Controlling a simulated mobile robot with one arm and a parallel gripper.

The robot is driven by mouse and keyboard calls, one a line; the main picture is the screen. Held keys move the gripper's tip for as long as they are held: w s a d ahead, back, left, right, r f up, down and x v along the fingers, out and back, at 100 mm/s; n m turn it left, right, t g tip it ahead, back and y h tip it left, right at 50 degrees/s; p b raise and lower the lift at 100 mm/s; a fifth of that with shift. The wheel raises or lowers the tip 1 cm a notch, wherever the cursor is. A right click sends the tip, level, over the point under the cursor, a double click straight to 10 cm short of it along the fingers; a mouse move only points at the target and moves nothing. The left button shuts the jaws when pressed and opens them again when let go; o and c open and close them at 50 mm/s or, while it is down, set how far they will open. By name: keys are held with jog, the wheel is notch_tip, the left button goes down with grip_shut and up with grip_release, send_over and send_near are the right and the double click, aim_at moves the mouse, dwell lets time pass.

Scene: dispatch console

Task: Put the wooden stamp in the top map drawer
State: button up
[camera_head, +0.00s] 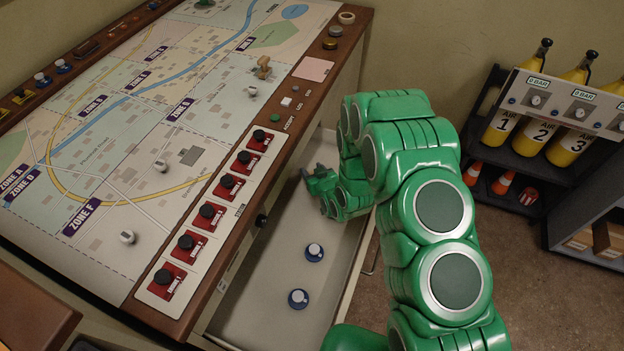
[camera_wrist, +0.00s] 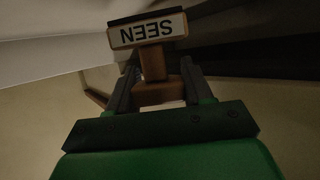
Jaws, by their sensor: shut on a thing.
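The wooden stamp (camera_wrist: 152,62) is between the fingers of my gripper (camera_wrist: 158,92) in the wrist view. Its wide end carries a pale label reading "SEEN", upside down in that view. My gripper is shut on the stamp's brown wooden body. In the head view my gripper (camera_head: 312,180) is over the far part of the open map drawer (camera_head: 268,322), beside the console's edge. I cannot make out the stamp in that view, nor how high it is above the drawer floor. The drawer is pulled out from under the map table (camera_head: 115,105).
A row of red switches (camera_head: 208,217) lines the table edge. A small tan piece (camera_head: 262,67) stands on the map. A rack with yellow air cylinders (camera_head: 503,128) is at right.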

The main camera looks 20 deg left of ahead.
jog(key=shift+f, duration=1.9)
jog(key=shift+f, duration=0.15)
jog(key=o, duration=1)
